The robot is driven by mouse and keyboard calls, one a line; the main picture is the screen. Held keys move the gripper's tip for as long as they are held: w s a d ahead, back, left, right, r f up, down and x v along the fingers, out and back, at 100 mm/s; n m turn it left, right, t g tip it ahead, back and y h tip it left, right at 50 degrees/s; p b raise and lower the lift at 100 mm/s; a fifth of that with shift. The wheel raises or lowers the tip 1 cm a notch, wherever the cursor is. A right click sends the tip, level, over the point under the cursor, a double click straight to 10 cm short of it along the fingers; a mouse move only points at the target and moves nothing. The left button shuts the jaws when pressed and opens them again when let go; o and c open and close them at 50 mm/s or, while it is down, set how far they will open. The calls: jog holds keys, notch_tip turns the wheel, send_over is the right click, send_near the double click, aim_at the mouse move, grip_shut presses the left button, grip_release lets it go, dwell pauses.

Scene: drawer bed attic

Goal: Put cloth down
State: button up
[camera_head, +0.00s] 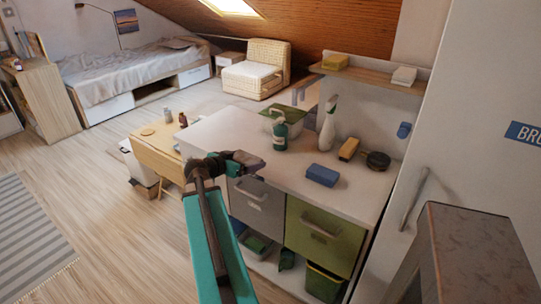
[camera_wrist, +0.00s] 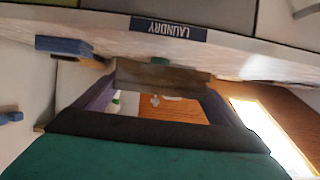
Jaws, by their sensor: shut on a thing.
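My gripper (camera_head: 250,164) is over the left front edge of the white counter (camera_head: 283,181), above the grey drawer front. In the wrist view its two purple fingers (camera_wrist: 160,84) are shut on a flat brownish-grey piece, which looks like the cloth (camera_wrist: 160,76). The cloth spans the gap between the fingertips. In the head view the cloth is too small to make out clearly against the gripper. Whether it touches the counter cannot be told.
On the counter stand a blue block (camera_head: 322,175), a teal bottle (camera_head: 281,133), a white spray bottle (camera_head: 328,130), a yellow-brown brush (camera_head: 349,149) and a dark round tin (camera_head: 377,161). A LAUNDRY label (camera_wrist: 169,29) shows upside down. The counter's left part is fairly clear.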

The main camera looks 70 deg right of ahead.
jog(key=s+d+p, duration=0.1)
jog(key=d, duration=0.3)
jog(key=s+d+f+p, duration=0.1)
jog(key=d+p, duration=0.1)
jog(key=d, duration=0.3)
jog(key=s+d+p, duration=0.1)
jog(key=d, duration=0.4)
jog(key=shift+s+f+p, duration=0.2)
jog(key=shift+p, duration=0.2)
jog(key=shift+d, duration=0.15)
jog(key=shift+d, duration=0.25)
jog(key=shift+s+d+f+p, duration=0.15)
jog(key=shift+d+f+p, duration=0.15)
jog(key=shift+f+p, duration=0.9)
jog(key=shift+f, duration=0.55)
jog(key=shift+f+b, duration=0.25)
jog(key=shift+b, duration=0.1)
jog(key=o, duration=0.8)
jog(key=shift+r, duration=0.1)
jog(key=shift+o, duration=0.2)
